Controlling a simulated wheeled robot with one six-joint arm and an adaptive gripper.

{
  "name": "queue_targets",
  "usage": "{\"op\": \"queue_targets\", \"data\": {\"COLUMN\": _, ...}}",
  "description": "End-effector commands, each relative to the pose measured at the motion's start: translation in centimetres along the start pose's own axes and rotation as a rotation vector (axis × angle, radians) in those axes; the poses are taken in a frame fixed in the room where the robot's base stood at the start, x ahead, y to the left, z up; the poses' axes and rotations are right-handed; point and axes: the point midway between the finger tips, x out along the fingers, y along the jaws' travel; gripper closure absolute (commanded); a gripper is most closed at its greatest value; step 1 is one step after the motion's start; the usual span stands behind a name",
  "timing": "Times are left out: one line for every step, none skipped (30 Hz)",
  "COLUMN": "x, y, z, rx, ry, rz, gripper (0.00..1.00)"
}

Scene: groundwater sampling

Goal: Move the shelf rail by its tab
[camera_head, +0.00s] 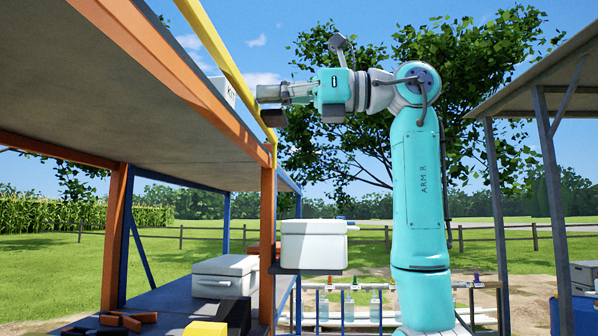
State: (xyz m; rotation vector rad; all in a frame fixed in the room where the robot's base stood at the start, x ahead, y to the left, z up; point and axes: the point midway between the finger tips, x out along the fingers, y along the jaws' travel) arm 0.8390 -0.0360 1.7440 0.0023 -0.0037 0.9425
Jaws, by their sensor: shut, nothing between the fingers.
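The yellow shelf rail (228,66) runs along the front edge of the upper shelf (130,100). It slopes down from the top of the picture toward the orange post. I cannot make out its tab clearly. My gripper (271,106) is at the right side of the rail, near its far end, with the arm reaching in from the right. The gripper is shut with nothing held. Its fingertips overlap the rail's edge in the picture, and I cannot tell whether they touch it.
A white kit box (223,90) sits on the upper shelf behind the rail. An orange post (267,220) stands below the gripper. White cases stand on the lower shelf (225,277) and on a ledge (300,270). A canopy post (497,220) is at right; open air surrounds the arm.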

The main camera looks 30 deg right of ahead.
Motion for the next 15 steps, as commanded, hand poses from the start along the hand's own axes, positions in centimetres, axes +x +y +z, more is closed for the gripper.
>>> {"op": "queue_targets", "data": {"x": -0.1, "y": 0.0, "z": 0.0, "rx": 0.000, "ry": 0.000, "rz": 0.000, "gripper": 1.00}}
{"op": "queue_targets", "data": {"x": -0.1, "y": 0.0, "z": 0.0, "rx": 0.000, "ry": 0.000, "rz": 0.000, "gripper": 1.00}}
{"op": "queue_targets", "data": {"x": -0.3, "y": -0.1, "z": 0.0, "rx": 0.000, "ry": 0.000, "rz": 0.000, "gripper": 1.00}}
{"op": "queue_targets", "data": {"x": -0.5, "y": -0.1, "z": 0.0, "rx": 0.000, "ry": 0.000, "rz": 0.000, "gripper": 1.00}}
{"op": "queue_targets", "data": {"x": -0.7, "y": -0.2, "z": 0.0, "rx": 0.000, "ry": 0.000, "rz": 0.000, "gripper": 1.00}}
{"op": "queue_targets", "data": {"x": -1.0, "y": -0.2, "z": 0.0, "rx": 0.000, "ry": 0.000, "rz": 0.000, "gripper": 1.00}}
{"op": "queue_targets", "data": {"x": -1.3, "y": -0.3, "z": 0.0, "rx": 0.000, "ry": 0.000, "rz": 0.001, "gripper": 1.00}}
{"op": "queue_targets", "data": {"x": -1.6, "y": -0.3, "z": 0.0, "rx": 0.000, "ry": 0.000, "rz": 0.003, "gripper": 1.00}}
{"op": "queue_targets", "data": {"x": -2.1, "y": -0.4, "z": 0.0, "rx": 0.000, "ry": 0.000, "rz": 0.004, "gripper": 1.00}}
{"op": "queue_targets", "data": {"x": -2.5, "y": -0.5, "z": 0.0, "rx": 0.000, "ry": 0.000, "rz": 0.005, "gripper": 1.00}}
{"op": "queue_targets", "data": {"x": -2.9, "y": -0.5, "z": 0.2, "rx": 0.000, "ry": 0.000, "rz": 0.007, "gripper": 1.00}}
{"op": "queue_targets", "data": {"x": -3.5, "y": -0.4, "z": 1.0, "rx": -0.001, "ry": -0.001, "rz": 0.006, "gripper": 1.00}}
{"op": "queue_targets", "data": {"x": -4.0, "y": -0.4, "z": 1.6, "rx": -0.002, "ry": 0.000, "rz": 0.006, "gripper": 1.00}}
{"op": "queue_targets", "data": {"x": -4.4, "y": -0.4, "z": 2.0, "rx": -0.002, "ry": 0.000, "rz": 0.006, "gripper": 1.00}}
{"op": "queue_targets", "data": {"x": -5.0, "y": -0.4, "z": 2.6, "rx": -0.002, "ry": 0.000, "rz": 0.006, "gripper": 1.00}}
